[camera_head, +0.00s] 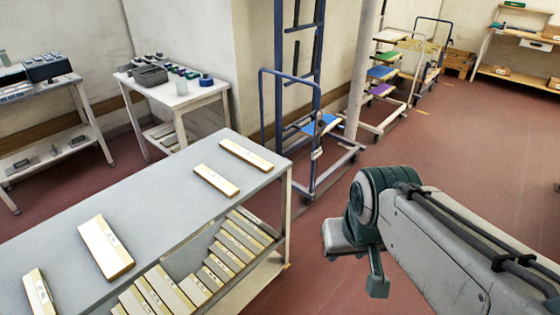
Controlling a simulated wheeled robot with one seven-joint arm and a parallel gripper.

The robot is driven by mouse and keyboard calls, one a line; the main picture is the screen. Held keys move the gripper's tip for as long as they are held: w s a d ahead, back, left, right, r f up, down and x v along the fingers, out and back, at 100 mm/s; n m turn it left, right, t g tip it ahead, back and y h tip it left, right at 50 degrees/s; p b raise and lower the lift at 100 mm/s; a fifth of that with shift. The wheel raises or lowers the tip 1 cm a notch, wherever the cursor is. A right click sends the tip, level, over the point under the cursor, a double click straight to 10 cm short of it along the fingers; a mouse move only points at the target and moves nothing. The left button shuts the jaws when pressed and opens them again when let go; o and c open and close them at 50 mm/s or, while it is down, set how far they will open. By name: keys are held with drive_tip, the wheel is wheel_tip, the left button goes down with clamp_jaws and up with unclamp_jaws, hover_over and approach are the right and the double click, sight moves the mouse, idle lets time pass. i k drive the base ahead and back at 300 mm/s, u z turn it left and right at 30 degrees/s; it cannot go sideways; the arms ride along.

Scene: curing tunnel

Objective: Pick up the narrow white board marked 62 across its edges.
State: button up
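Several pale boards with yellowish edges lie apart on the grey table top (165,205). Two are narrow: one at the far right end (247,153) and one just in front of it (216,180). A wider board (105,246) lies nearer, and another (39,293) is at the lower left. Each has small dark marks, too small to read, so I cannot tell which is 62. My gripper (355,268) hangs over the floor to the right of the table, apart from every board. Its fingers look spread, with nothing between them.
More boards (215,262) lie in a row on the table's lower shelf. A blue upright frame cart (310,130) stands behind the table's right end. A white side table (180,92) with bins is at the back left. Red floor (470,150) is open on the right.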

sight(265, 167)
drive_tip(key=z, duration=0.15)
drive_tip(key=k, duration=0.55)
drive_tip(key=z, duration=0.7)
drive_tip(key=i, duration=1.5)
drive_tip(key=u, duration=0.9)
drive_tip(key=i, duration=0.9)
drive_tip(key=u, duration=1.05)
drive_tip(key=i, duration=0.35)
drive_tip(key=u, duration=0.35)
